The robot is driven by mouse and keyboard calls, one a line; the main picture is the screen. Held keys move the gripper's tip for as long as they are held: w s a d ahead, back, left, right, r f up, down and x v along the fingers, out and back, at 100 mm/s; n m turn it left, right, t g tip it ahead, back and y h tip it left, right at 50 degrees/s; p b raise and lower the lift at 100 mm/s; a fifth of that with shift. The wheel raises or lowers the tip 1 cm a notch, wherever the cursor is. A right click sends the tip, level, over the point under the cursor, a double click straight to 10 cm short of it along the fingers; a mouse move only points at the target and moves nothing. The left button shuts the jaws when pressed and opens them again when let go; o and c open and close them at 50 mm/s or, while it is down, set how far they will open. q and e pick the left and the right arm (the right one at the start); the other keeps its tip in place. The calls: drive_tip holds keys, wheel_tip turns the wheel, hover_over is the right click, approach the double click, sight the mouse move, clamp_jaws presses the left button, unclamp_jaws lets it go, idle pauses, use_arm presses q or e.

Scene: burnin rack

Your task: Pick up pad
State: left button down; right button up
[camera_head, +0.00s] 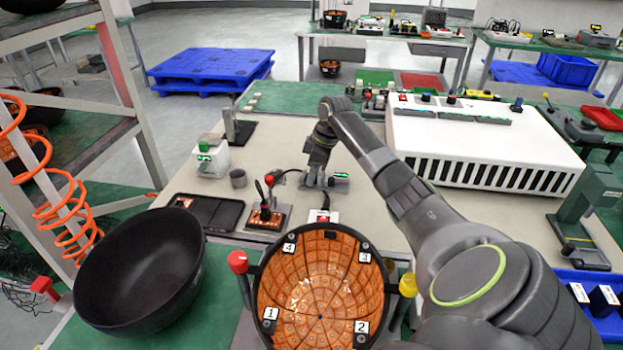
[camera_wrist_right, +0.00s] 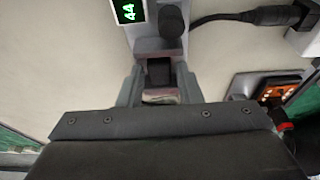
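My right gripper (camera_head: 318,172) reaches down at a small device (camera_head: 328,182) on the beige bench top. In the right wrist view the two fingers (camera_wrist_right: 160,88) stand apart, one on each side of a narrow grey block with a dark slot. A small shiny piece (camera_wrist_right: 161,97) shows between the fingers near their base; I cannot tell whether it is the pad or whether the fingers touch it. The device's green-lit display (camera_wrist_right: 128,10) and black knob (camera_wrist_right: 172,22) are just beyond the fingers. No clearly recognisable pad shows. My left gripper is out of view.
An orange-lined bowl fixture (camera_head: 320,285) with numbered tags stands in front, with a black bowl (camera_head: 140,272) to its left. A large white vented box (camera_head: 480,145) stands right.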

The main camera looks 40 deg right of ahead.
clamp_jaws()
